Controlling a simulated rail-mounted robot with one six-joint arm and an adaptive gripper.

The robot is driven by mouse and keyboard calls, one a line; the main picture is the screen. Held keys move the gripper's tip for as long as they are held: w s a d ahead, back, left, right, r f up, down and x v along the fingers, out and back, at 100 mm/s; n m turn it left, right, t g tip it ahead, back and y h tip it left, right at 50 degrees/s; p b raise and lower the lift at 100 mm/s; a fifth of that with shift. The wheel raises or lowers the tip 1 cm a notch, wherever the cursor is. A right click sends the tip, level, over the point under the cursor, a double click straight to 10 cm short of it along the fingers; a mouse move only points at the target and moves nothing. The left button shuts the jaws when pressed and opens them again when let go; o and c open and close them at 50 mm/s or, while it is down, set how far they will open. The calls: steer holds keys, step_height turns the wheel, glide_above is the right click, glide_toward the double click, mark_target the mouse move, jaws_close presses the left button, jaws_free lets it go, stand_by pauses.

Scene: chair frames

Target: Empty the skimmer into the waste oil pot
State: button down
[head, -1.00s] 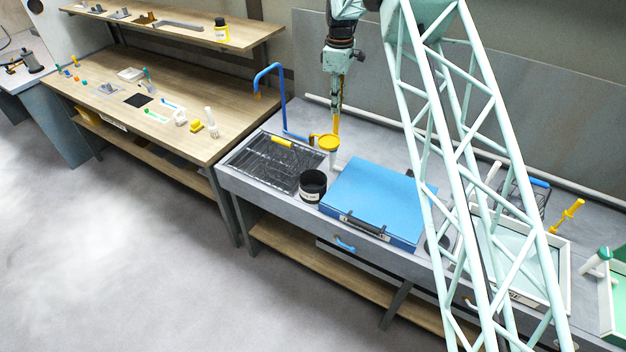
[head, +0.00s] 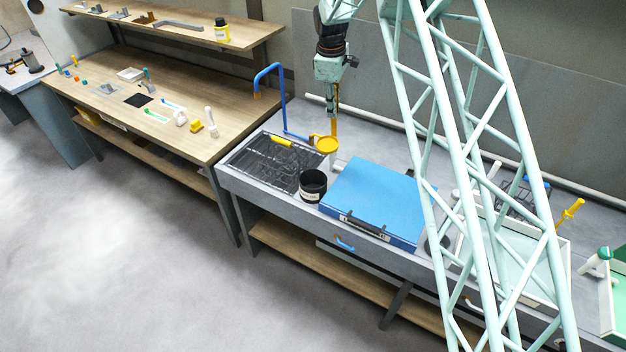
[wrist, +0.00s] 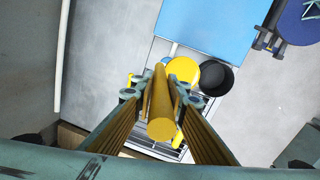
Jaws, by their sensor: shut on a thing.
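My gripper (head: 331,98) is shut on the upright yellow handle of the skimmer (head: 327,145). The skimmer's yellow round head is at the lower end of the handle, a little behind and to the right of the black pot. In the wrist view the yellow handle (wrist: 162,108) runs between the fingers, and the yellow head (wrist: 184,71) shows beyond it, beside the black pot. The black pot (head: 313,186) has a pale label, is open at the top and stands on the grey bench, left of the blue case. I cannot tell what the skimmer holds.
A blue case (head: 375,200) lies on the bench to the right. A dark rack with a yellow-handled tool (head: 282,141) lies at left. A blue bent pipe (head: 283,95) rises behind the rack. A wooden workbench (head: 190,140) stands further left.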

steer(key=s+a+b, duration=0.3)
steer(key=s, duration=0.3)
steer(key=shift+s, duration=0.35)
stand_by(1.2)
steer(key=shift+a, duration=0.1)
steer(key=shift+s+a+f, duration=0.1)
steer(key=shift+s, duration=0.3)
steer(key=shift+s, duration=0.1)
stand_by(0.4)
steer(key=shift+s, duration=0.15)
steer(key=shift+s+a+t, duration=0.1)
steer(key=shift+a+t, duration=0.05)
steer(key=shift+t, duration=0.15)
steer(key=shift+s, duration=0.1)
steer(key=shift+s+f, duration=0.1)
steer(key=shift+s, duration=0.05)
